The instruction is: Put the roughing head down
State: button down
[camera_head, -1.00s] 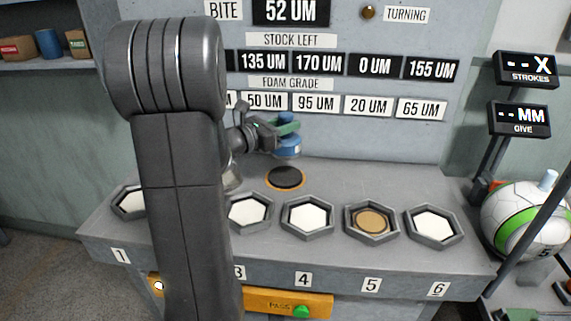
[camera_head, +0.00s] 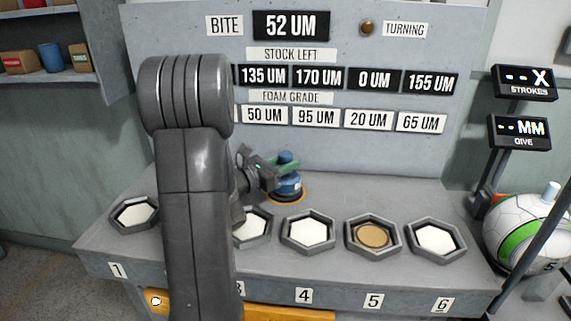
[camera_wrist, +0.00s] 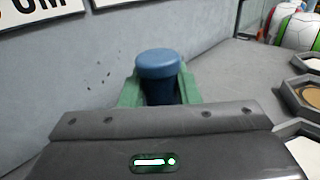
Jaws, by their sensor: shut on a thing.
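The roughing head is a blue round tool (camera_head: 289,185) with a knob on top. My gripper (camera_head: 284,164) is shut on it, with green fingers on both sides of the knob. In the wrist view the blue knob (camera_wrist: 160,70) stands upright between the green fingers. The head is at the dark round pad with an orange rim (camera_head: 299,198) on the bench, and now covers most of it. I cannot tell whether its underside touches the pad.
Several hexagonal trays line the bench front, among them tray 4 (camera_head: 308,233) with a white pad and tray 5 (camera_head: 373,236) with a tan disc. A grey panel (camera_head: 345,150) stands behind. A ball (camera_head: 525,235) sits at the right. My arm hides part of the bench.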

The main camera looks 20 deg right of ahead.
jog(key=c, duration=1.5)
grip_release()
jog(key=shift+f, duration=0.15)
jog(key=o, duration=0.4)
jog(key=shift+r, duration=0.35)
jog(key=v, duration=1.2)
jog(key=shift+f, duration=0.1)
